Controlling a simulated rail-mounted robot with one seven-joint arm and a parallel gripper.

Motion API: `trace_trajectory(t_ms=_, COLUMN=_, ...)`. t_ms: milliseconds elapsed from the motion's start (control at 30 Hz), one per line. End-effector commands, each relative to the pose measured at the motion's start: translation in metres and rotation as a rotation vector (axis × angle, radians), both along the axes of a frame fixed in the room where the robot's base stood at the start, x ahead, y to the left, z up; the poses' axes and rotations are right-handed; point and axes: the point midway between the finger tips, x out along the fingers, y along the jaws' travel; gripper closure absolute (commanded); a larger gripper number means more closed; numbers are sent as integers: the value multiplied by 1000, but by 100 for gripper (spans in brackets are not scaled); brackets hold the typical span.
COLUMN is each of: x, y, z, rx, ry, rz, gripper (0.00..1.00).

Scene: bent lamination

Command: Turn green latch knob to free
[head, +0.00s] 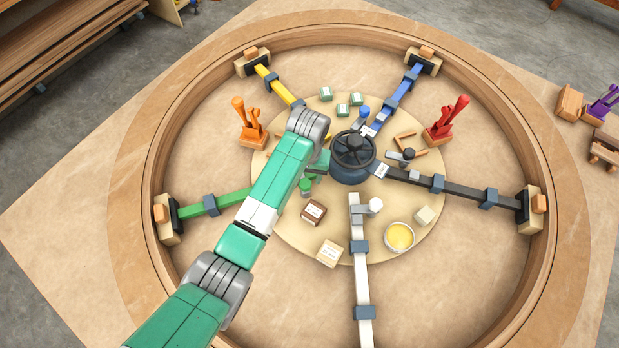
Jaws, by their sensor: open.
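The green latch knob (305,185) is a small upright green cylinder on the round central board, left of the dark hub. It sits at the inner end of the green bar (215,204), partly hidden by my arm. I cannot tell which way its latch is turned. My gripper (320,168) is just above and to the right of the knob, between it and the hub, apart from it in the picture. It is open and appears empty. My wrist hides most of its fingers.
The dark hub (353,155) with a handwheel stands close right of my gripper. White, black, blue and yellow bars radiate to the wooden ring.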

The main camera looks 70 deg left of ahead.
Motion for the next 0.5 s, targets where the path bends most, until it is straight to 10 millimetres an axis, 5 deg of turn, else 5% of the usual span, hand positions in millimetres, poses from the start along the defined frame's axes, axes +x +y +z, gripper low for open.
trace_trajectory(t_ms=200, x=-1, y=1, z=-36, rx=0, ry=0, rz=0, gripper=46)
trace_trajectory(t_ms=500, x=-1, y=1, z=-43, rx=1, ry=-2, rz=0, gripper=46)
